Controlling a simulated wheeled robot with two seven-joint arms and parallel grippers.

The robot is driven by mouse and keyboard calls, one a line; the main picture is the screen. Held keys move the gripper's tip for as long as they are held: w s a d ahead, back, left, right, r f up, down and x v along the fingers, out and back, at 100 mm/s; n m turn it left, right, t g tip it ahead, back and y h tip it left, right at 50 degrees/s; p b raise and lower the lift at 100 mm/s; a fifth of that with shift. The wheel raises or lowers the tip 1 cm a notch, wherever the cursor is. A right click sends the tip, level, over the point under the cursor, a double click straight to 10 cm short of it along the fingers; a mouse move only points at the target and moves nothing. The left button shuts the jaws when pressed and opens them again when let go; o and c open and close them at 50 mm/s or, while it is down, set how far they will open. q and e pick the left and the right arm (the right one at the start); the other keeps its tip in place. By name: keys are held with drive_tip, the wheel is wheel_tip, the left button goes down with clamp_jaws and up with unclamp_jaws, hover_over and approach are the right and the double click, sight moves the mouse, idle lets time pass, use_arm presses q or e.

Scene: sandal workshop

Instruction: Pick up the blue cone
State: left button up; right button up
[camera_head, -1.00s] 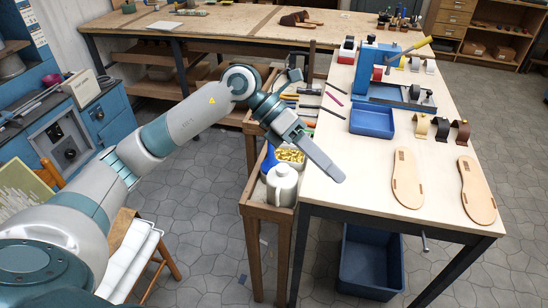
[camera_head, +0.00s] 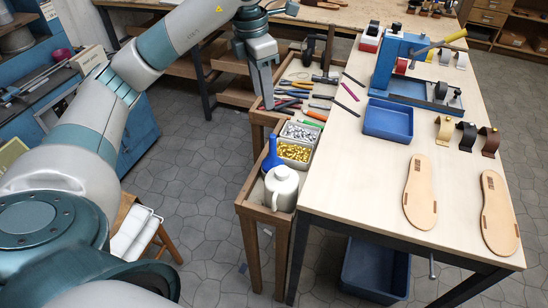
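The blue cone (camera_head: 270,158) stands narrow end up in the wooden side rack, behind and left of the white jug (camera_head: 281,188) and left of the bin of gold pieces (camera_head: 294,152). The jug hides part of its lower end. My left gripper (camera_head: 267,103) points down above the tool end of the rack, beyond the cone in the picture and apart from it. Its fingers overlap from this side, so its opening does not show. My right gripper is out of view.
Pliers and other hand tools lie in the rack near my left gripper. A bin of silver pieces (camera_head: 300,132) adjoins the gold one. To the right, the workbench (camera_head: 350,185) bears a blue tray (camera_head: 388,120) and two sandal soles (camera_head: 420,190).

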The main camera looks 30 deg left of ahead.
use_arm(q)
drive_tip(key=p, duration=0.4)
approach(272, 136)
drive_tip(key=f, duration=0.5)
drive_tip(key=shift+d, duration=0.25)
drive_tip(key=shift+w+f, duration=0.1)
drive_tip(key=shift+f, duration=0.55)
drive_tip(key=shift+w+f+p, duration=0.15)
drive_tip(key=shift+f+p, duration=0.4)
drive_tip(key=shift+p, duration=0.4)
drive_tip(key=f+p, duration=0.1)
drive_tip(key=f, duration=0.2)
drive_tip(key=shift+w+d+p, duration=0.1)
drive_tip(key=shift+w+p, duration=0.25)
drive_tip(key=shift+p, duration=0.05)
drive_tip(key=shift+f, duration=0.5)
